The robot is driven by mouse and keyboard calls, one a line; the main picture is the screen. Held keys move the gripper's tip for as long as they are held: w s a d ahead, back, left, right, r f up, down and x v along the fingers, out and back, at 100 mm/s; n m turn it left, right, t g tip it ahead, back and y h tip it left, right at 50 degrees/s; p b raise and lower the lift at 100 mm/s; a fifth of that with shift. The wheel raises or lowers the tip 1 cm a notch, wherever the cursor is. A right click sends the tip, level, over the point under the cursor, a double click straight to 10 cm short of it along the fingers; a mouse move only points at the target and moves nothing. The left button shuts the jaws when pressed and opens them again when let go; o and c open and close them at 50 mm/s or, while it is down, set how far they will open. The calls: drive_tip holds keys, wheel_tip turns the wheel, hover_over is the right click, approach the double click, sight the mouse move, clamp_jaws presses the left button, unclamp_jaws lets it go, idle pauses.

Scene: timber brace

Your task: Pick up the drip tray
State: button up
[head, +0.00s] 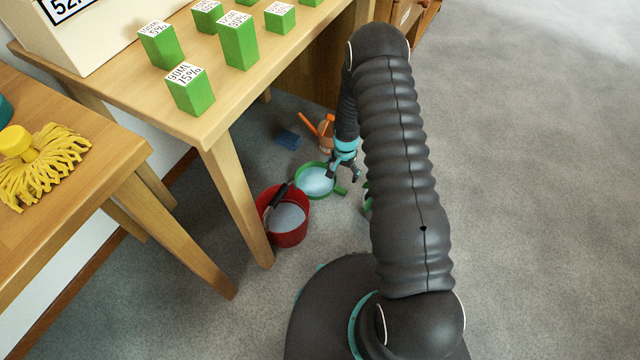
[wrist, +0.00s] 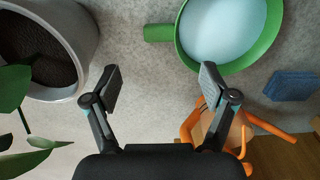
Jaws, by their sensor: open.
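A round green tray with a pale inside and a short handle lies on the carpet, and it is the thing here that looks most like the drip tray (head: 302,188). It shows at the top of the wrist view (wrist: 270,45), its rim cut off by the picture edge. My gripper (head: 344,176) is in front of the tray's right part in the head view. In the wrist view my gripper (wrist: 160,88) is open, with bare carpet between the fingers. The handle lies above the fingers there, apart from them.
A red bucket (head: 290,236) with a dark handle stands beside the tray. An orange object (head: 325,130) and a blue block (head: 288,139) lie behind it. A grey pot (wrist: 82,75) with leaves is left of the fingers. The wooden table's leg (head: 240,200) is close by.

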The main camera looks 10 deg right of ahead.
hover_over(340, 189)
wheel_tip(340, 189, down, 4)
drive_tip(key=shift+w+d+f, duration=0.1)
drive_tip(key=shift+w+d, duration=0.05)
drive_tip(key=shift+s+f, duration=0.2)
drive_tip(key=shift+f, duration=2.4)
drive_tip(key=c, duration=1.6)
